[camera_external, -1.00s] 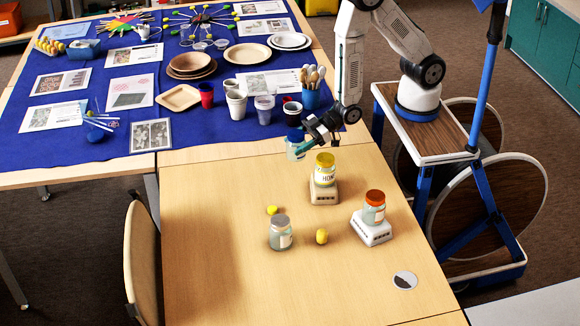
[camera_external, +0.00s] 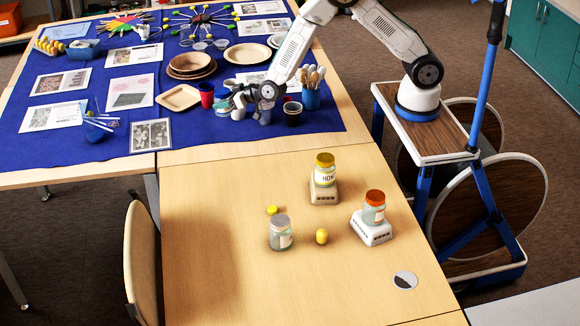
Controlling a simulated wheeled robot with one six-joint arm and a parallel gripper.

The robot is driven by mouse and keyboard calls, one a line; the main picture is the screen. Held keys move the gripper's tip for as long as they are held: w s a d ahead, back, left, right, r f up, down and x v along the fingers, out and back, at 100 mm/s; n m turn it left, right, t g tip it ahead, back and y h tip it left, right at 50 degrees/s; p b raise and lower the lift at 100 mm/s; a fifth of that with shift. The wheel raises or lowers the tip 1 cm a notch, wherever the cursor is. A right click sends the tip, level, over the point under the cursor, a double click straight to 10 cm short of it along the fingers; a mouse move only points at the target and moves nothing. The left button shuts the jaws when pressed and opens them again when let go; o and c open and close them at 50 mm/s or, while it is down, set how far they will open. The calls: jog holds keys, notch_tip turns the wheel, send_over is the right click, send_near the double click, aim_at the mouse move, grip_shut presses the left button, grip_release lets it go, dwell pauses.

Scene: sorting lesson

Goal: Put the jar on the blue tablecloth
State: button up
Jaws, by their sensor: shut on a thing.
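My gripper (camera_external: 234,97) is over the blue tablecloth (camera_external: 190,134), among the cups near its right part. It is shut on a jar (camera_external: 222,108) with a bluish lid, only partly visible beside the fingers. I cannot tell whether the jar touches the cloth.
Yellow pieces (camera_external: 321,236) lie on the wood.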

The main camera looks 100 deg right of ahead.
jog(key=w+d+r+m+g+h, duration=0.1)
jog(key=w+d+r+m+h, duration=0.1)
jog(key=w+d, duration=0.25)
jog(key=shift+n+y, duration=0.3)
jog(key=f, duration=0.6)
jog(key=a+f, duration=0.1)
jog(key=f, duration=0.3)
jog(key=shift+w, duration=0.15)
jog(key=shift+f, duration=0.2)
jog(key=o, duration=1.1)
jog(key=shift+r, duration=0.1)
